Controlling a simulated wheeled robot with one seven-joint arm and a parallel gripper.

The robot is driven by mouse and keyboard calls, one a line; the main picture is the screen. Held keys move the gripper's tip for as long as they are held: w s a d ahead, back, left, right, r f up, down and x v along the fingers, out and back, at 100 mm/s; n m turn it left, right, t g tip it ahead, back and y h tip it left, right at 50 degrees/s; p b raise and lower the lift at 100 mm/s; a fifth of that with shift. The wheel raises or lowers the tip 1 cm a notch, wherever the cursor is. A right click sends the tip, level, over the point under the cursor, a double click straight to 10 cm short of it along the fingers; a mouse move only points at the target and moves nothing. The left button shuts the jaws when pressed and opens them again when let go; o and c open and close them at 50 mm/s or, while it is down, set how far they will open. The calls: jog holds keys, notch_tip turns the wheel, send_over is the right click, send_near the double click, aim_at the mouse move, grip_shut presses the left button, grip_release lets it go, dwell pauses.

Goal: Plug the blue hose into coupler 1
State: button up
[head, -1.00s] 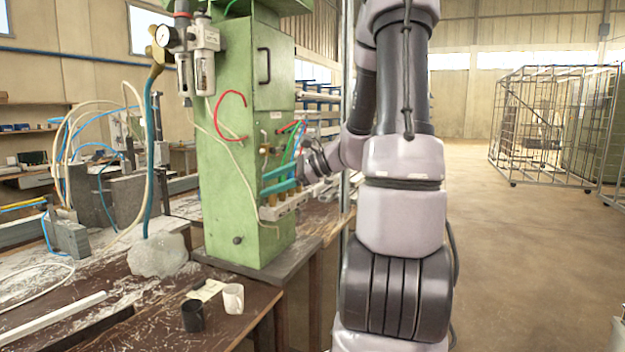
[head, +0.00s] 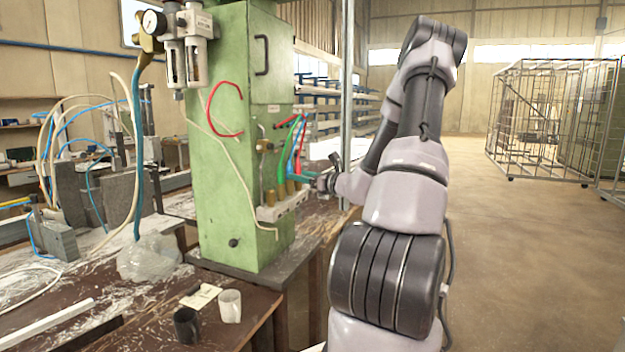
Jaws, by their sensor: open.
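The blue hose (head: 293,146) hangs between a green hose (head: 281,155) and a red hose (head: 301,143) on the right face of the green machine column. Its lower end comes down by a pale manifold block (head: 283,208) with brass couplers (head: 280,193) on top. I cannot tell which coupler is coupler 1, or whether the blue hose's end is seated in one. My gripper (head: 298,178), with teal fingers, is open just right of the hose ends, above the manifold's right end. The small view hides the fingertips' exact gap and any contact with the hose.
The green column (head: 225,140) stands on a dark base plate at the bench edge. A loose red hose (head: 225,108) and a cream hose (head: 222,148) hang on its front. A white mug (head: 230,306) and a black mug (head: 187,326) stand on the bench.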

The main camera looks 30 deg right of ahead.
aim_at(292, 168)
jog(key=shift+x, duration=2.05)
jog(key=shift+s, duration=0.1)
grip_shut()
jog(key=c, duration=0.7)
grip_release()
grip_shut()
jog(key=shift+r, duration=0.85)
jog(key=shift+r, duration=1.3)
